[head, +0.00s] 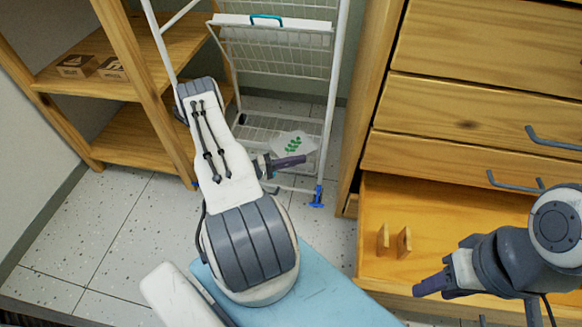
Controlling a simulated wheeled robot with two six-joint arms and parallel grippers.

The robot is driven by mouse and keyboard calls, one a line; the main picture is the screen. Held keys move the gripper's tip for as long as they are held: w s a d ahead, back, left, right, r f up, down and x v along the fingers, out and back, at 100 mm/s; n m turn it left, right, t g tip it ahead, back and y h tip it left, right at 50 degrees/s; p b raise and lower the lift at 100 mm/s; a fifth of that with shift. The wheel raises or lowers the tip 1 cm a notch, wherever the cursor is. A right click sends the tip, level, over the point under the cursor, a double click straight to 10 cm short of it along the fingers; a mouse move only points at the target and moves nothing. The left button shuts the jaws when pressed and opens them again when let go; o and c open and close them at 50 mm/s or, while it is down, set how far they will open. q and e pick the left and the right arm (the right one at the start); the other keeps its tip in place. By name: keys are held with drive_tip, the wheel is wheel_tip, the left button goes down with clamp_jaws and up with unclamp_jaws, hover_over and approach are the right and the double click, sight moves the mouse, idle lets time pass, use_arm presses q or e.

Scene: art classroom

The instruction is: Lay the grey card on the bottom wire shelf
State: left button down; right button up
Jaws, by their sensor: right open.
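A pale grey card (293,143) with a green leaf print shows at the bottom wire shelf (258,128) of the white rack. My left gripper (290,162) reaches in at the rack's lower front, right at the card's near edge. Its fingers are seen side-on, and I cannot tell whether they grip the card or whether the card rests fully on the wires. My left arm hides part of the shelf's left side. My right gripper (432,287) is open and empty, in front of the open drawer at the right.
A higher wire shelf (275,62) holds a white board with a teal clip (265,18). Wooden shelving (130,135) with small boxes (78,66) stands left. An open drawer (455,222) with two wooden pegs (404,242) juts out right. The tiled floor (130,225) is clear at left.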

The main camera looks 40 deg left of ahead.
use_arm(q)
wheel_tip(320, 180, down, 7)
drive_tip(key=b, duration=0.4)
drive_tip(key=shift+a, duration=0.15)
drive_tip(key=shift+f, duration=0.1)
drive_tip(key=shift+f, duration=0.1)
drive_tip(key=c, duration=1.1)
unclamp_jaws()
drive_tip(key=shift+s, duration=0.1)
drive_tip(key=shift+o, duration=0.2)
